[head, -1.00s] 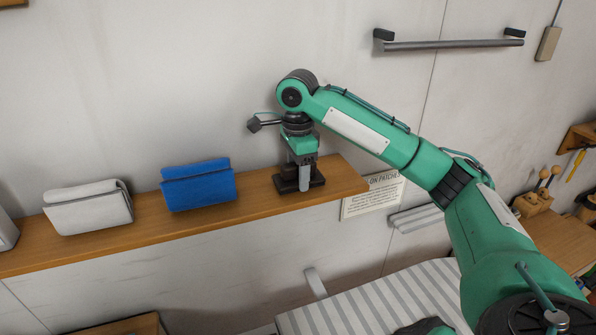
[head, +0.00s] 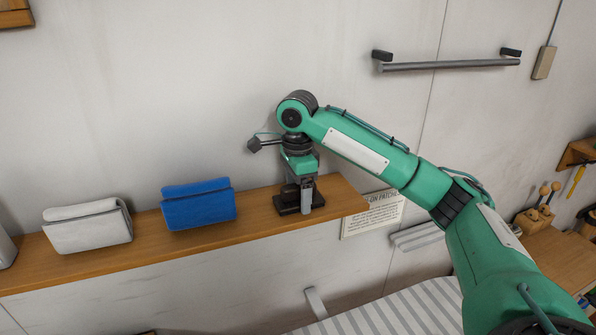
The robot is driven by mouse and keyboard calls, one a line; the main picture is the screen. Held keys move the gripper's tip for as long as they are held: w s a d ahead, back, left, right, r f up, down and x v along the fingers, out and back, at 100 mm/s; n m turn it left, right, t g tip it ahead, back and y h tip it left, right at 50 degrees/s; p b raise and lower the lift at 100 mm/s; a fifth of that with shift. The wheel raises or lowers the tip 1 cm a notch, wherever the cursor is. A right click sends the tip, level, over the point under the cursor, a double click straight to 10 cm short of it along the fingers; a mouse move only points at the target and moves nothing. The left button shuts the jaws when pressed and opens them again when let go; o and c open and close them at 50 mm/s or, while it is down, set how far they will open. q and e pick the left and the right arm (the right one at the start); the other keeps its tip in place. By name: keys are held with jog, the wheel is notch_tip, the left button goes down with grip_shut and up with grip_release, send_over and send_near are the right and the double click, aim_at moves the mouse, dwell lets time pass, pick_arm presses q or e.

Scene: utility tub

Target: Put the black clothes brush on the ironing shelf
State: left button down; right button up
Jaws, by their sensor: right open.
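A dark object, seemingly the black clothes brush (head: 287,201), rests at the right part of the wooden wall shelf (head: 255,221), which seems to be the ironing shelf. It shows a broad dark base and a narrower upper part. My right gripper (head: 298,196) points straight down over it and is open, with a grey finger in front of the object. The finger hides part of it, and I cannot tell whether the fingers touch it. My left gripper is out of view.
A folded blue cloth (head: 198,205) and a folded white cloth (head: 88,227) lie on the shelf to the left. A striped ironing board (head: 400,308) is below. A metal rail (head: 450,65) is on the wall. Bare shelf lies between the blue cloth and the dark object.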

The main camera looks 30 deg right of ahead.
notch_tip(320, 180, up, 12)
jog(key=shift+b, duration=0.35)
dwell(0.5)
jog(key=shift+f, duration=0.2)
dwell(0.3)
